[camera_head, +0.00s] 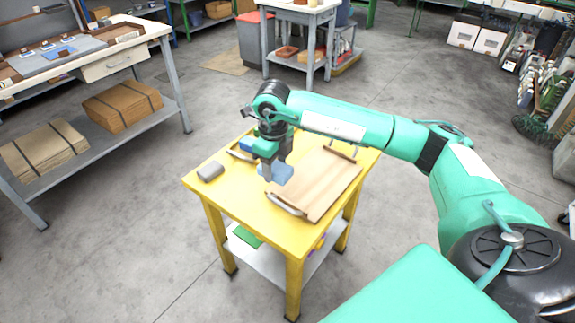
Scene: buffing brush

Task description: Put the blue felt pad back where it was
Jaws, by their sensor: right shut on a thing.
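My right gripper (277,173) hangs over the yellow table and is shut on a light blue flat pad (284,176). The pad is at the left edge of the wooden board, and I cannot tell whether it touches the board or the table. A darker blue item (246,144) lies behind the gripper near the table's back left edge, partly hidden by my right arm. A grey rounded block (210,171) lies on the table's left corner. My left gripper is out of view.
The wooden board (322,183) with metal handles covers much of the yellow table (240,203). Bare tabletop shows front left, between the grey block and the board. A workbench (152,29) with boxes on its lower shelf stands left.

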